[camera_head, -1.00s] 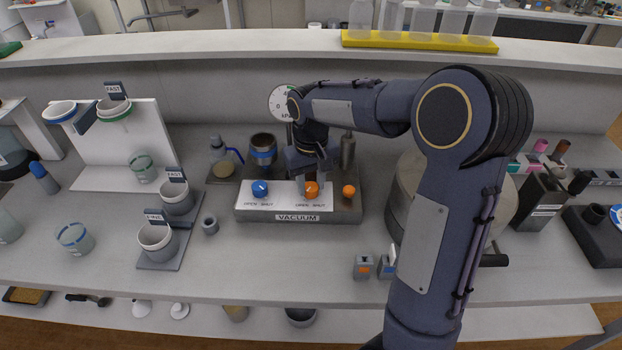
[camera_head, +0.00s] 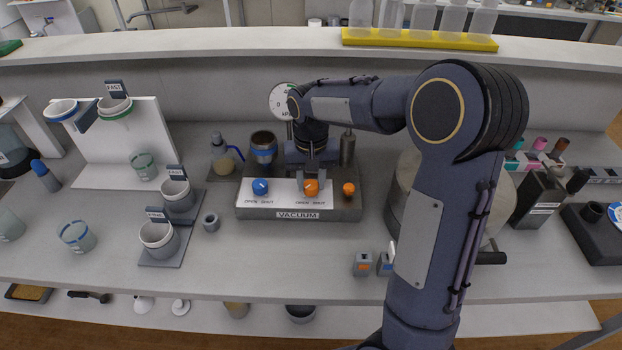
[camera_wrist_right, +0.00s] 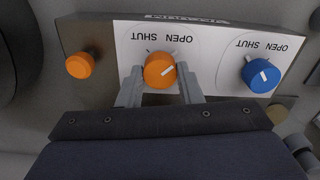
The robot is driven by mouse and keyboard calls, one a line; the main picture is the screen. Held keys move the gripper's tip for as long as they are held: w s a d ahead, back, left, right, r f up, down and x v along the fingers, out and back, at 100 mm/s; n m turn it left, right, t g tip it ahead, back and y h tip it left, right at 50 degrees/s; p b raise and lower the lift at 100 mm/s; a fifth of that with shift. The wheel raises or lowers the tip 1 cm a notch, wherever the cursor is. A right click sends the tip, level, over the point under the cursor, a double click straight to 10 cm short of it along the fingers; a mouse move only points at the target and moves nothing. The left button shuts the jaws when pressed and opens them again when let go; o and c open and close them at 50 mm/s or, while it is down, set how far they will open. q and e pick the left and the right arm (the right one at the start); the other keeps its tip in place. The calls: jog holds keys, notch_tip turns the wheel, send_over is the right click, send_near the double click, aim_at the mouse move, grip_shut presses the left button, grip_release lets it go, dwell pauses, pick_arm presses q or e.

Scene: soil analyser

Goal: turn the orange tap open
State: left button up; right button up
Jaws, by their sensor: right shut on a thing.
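The orange tap (camera_head: 311,187) is a round knob with a white pointer line on the white panel of the vacuum box (camera_head: 298,213). In the right wrist view the orange tap (camera_wrist_right: 159,70) sits between the two grey fingers of my right gripper (camera_wrist_right: 160,86), which is shut on it. Its pointer line slants toward the SHUT side of its marks. In the head view my right gripper (camera_head: 310,172) reaches down to the tap from behind. A blue tap (camera_head: 260,187) is left of it. My left gripper is not in view.
A smaller orange knob (camera_head: 349,189) is on the box right of the tap. A pressure gauge (camera_head: 284,101) stands behind the box. A metal pot (camera_head: 399,205) is to the right, and small cups (camera_head: 158,238) stand on the left. The bench in front is mostly clear.

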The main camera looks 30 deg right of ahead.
aim_at(311, 184)
jog(key=o, duration=1)
jog(key=shift+c, duration=0.2)
notch_tip(311, 184, up, 8)
jog(key=shift+f, duration=0.1)
